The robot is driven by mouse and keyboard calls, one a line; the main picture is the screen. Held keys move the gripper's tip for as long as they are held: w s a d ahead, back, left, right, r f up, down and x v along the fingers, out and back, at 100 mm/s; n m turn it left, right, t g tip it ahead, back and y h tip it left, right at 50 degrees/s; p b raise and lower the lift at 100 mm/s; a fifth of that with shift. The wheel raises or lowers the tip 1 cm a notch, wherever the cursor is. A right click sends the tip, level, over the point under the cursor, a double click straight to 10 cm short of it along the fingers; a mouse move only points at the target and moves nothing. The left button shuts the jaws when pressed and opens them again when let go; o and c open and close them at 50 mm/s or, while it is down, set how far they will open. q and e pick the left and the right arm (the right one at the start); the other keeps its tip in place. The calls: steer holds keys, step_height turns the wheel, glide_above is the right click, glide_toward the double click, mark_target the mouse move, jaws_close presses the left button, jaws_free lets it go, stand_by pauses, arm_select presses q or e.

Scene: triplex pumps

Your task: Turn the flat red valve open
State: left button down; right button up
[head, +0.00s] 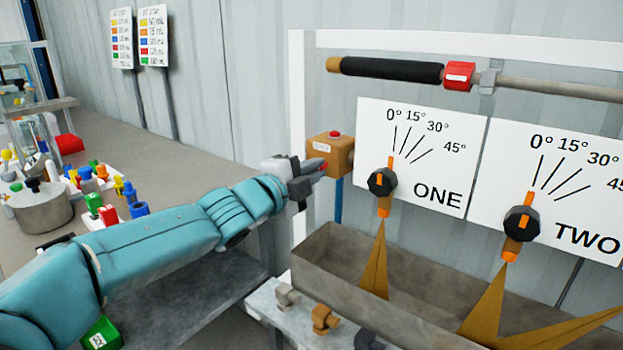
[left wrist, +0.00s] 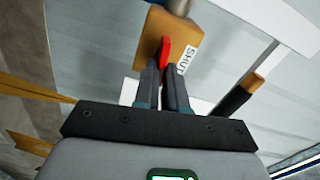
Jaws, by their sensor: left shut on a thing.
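The flat red valve handle (left wrist: 164,50) stands out from the face of a tan-orange valve box (left wrist: 183,38), with a white SHUT label beside it. In the head view the box (head: 343,150) sits on a blue pipe, and a little of the red handle shows at the fingertips. My left gripper (head: 316,172) reaches the box from the left; in the left wrist view its fingers (left wrist: 163,75) are closed on the handle's near end. The fingers hide part of the handle. My right gripper is not in view.
Dial boards ONE (head: 425,185) and TWO (head: 580,215), with black knobs, stand to the right above a grey metal trough (head: 315,275). A dark-gripped bar (head: 390,70) runs above. A bench (head: 160,170) with bottles and a pot lies at left.

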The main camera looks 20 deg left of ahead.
arm_select(q)
steer(key=shift+m+b, duration=0.4)
steer(key=shift+m, duration=0.5)
steer(key=c, duration=1.2)
jaws_free()
steer(key=shift+w, duration=0.1)
steer(key=p+v, duration=0.1)
steer(key=v, duration=1.5)
steer(key=shift+s, duration=0.25)
